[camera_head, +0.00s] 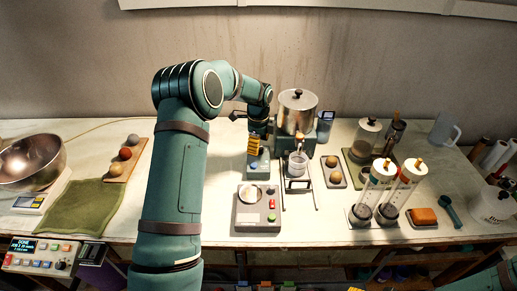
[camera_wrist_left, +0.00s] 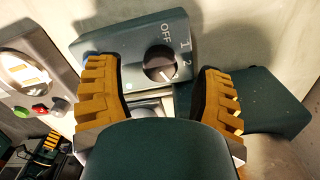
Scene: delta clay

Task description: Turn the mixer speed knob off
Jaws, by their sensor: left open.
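In the left wrist view, a dark round speed knob (camera_wrist_left: 160,64) sits on a grey-green panel (camera_wrist_left: 120,42) marked OFF, 1 and 2. A white line shows on the knob's lower right part, away from the OFF mark. My left gripper (camera_wrist_left: 160,78) is open, its yellow ridged fingers on either side of the knob in the picture, with no clear contact. In the head view, my left gripper (camera_head: 254,143) hangs over a small blue-green box (camera_head: 258,165); I cannot make out the knob there. My right gripper is out of view.
A steel vessel (camera_head: 297,112) with a lid stands right of my left gripper. A grey device (camera_head: 258,221) with buttons lies in front. A wooden block with balls (camera_head: 333,176) and clear cylinders stand further right. A green cloth (camera_head: 75,205) lies at left.

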